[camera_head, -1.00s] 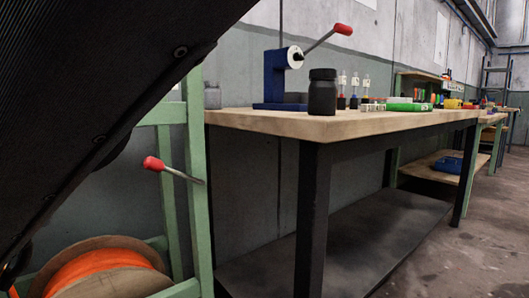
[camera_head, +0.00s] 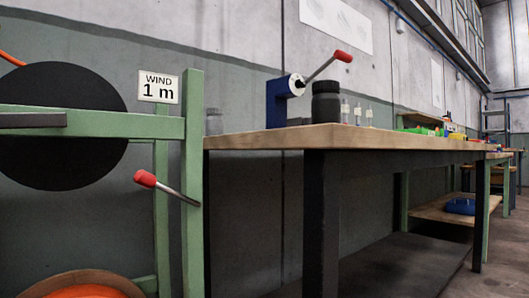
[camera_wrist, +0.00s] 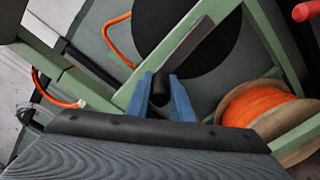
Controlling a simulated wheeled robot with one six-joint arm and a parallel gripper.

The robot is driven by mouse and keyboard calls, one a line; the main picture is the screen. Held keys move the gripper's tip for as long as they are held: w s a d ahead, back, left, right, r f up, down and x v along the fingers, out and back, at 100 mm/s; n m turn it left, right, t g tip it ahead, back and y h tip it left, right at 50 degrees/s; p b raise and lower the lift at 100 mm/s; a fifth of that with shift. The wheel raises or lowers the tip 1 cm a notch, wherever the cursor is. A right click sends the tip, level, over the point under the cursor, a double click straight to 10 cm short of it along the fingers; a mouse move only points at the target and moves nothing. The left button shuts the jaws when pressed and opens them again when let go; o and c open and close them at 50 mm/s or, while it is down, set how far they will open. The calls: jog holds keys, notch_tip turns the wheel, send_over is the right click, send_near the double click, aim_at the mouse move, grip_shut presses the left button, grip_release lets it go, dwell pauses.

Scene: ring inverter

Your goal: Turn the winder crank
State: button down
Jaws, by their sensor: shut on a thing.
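The winder has a green frame (camera_head: 192,240) and a large black disc (camera_head: 60,165). A grey crank arm (camera_head: 30,120) lies level across the disc in the head view and slants in the wrist view (camera_wrist: 188,45). In the wrist view, my gripper (camera_wrist: 160,92) has its two blue fingers around the black crank handle (camera_wrist: 160,84) at the arm's end. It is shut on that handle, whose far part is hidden. My gripper is outside the head view. A sign reading "WIND 1 m" (camera_head: 158,87) stands on the frame.
A spool of orange cable (camera_wrist: 262,112) sits low in the frame. A red-knobbed lever (camera_head: 145,178) sticks out from the right post. A workbench (camera_head: 270,139) on the right bears a blue device with a red-knobbed crank (camera_head: 280,105) and a dark jar (camera_head: 326,103).

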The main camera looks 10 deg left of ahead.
jog(key=shift+s+r+m+b, duration=0.2)
jog(key=shift+r+m+b, duration=0.1)
jog(key=shift+r, duration=0.05)
dwell(0.3)
jog(key=c, duration=1.6)
grip_release()
jog(key=shift+s+r, duration=0.1)
jog(key=shift+s, duration=0.05)
jog(key=shift+o, duration=0.2)
